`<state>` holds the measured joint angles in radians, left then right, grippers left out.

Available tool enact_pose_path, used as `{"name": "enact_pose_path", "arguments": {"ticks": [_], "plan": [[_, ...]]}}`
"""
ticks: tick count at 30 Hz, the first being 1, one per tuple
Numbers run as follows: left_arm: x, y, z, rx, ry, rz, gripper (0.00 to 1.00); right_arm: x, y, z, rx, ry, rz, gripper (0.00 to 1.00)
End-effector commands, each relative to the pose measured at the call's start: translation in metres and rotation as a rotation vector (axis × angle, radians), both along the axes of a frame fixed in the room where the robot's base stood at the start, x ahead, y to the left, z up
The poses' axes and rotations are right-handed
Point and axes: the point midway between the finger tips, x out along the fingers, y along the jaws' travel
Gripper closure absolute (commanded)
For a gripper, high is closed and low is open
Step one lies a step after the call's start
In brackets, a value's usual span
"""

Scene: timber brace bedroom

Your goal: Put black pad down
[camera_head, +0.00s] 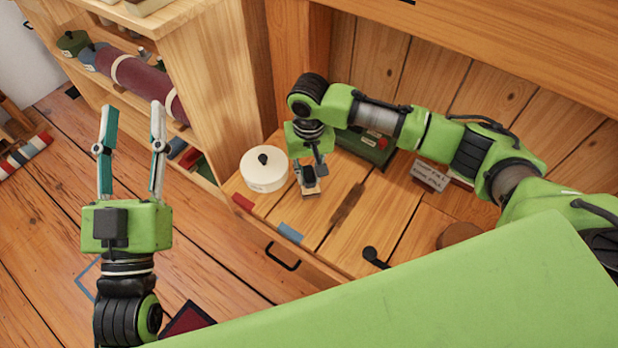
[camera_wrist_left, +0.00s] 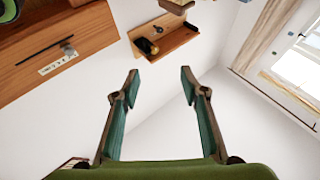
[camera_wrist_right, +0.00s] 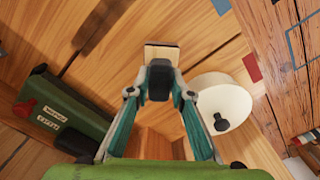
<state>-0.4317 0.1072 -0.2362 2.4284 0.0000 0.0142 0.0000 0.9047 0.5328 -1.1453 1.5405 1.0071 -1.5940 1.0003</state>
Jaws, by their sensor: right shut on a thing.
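My right gripper (camera_head: 309,168) points down over the wooden bench top (camera_head: 350,215). It is shut on a small black pad (camera_wrist_right: 159,80), which sits between its fingertips in the right wrist view. A pale wooden block (camera_wrist_right: 161,54) shows just beyond the pad. I cannot tell whether block and pad are joined, or whether they touch the bench top. My left gripper (camera_head: 132,106) is open and empty, raised on the left; its spread fingers also show in the left wrist view (camera_wrist_left: 160,76).
A round white pot (camera_head: 264,170) with a black knob stands just left of my right gripper. A green box (camera_head: 366,146) with a label is behind it. Small cards (camera_head: 430,175) stand further right. Open bench top lies in front, with a black lever (camera_head: 374,257) near its edge.

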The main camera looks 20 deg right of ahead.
Motion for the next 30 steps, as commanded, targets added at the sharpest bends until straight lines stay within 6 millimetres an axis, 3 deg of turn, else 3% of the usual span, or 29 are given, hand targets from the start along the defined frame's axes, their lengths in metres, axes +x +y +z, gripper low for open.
{"name": "enact_pose_path", "arguments": {"ticks": [4,9,24,25,27,30], "plan": [[-0.011,0.000,0.020,-0.032,-0.112,-0.006,0.60,0.000,0.000,-0.014,-0.001,0.000,0.001,0.97],[-0.017,0.001,0.030,-0.046,-0.161,-0.009,0.60,0.000,0.000,-0.017,0.001,-0.001,0.001,0.97],[-0.013,0.000,0.024,-0.035,-0.122,-0.007,0.60,0.000,0.000,-0.019,0.001,-0.001,0.000,0.97],[-0.012,0.000,0.023,-0.034,-0.117,-0.006,0.60,0.000,0.000,-0.020,0.001,0.000,0.000,0.77],[-0.012,0.000,0.022,-0.033,-0.114,-0.006,0.60,0.000,0.000,-0.020,0.001,-0.001,0.000,0.63],[-0.012,0.000,0.022,-0.033,-0.114,-0.006,0.60,0.000,0.000,-0.020,0.000,-0.001,0.000,0.63]]}}
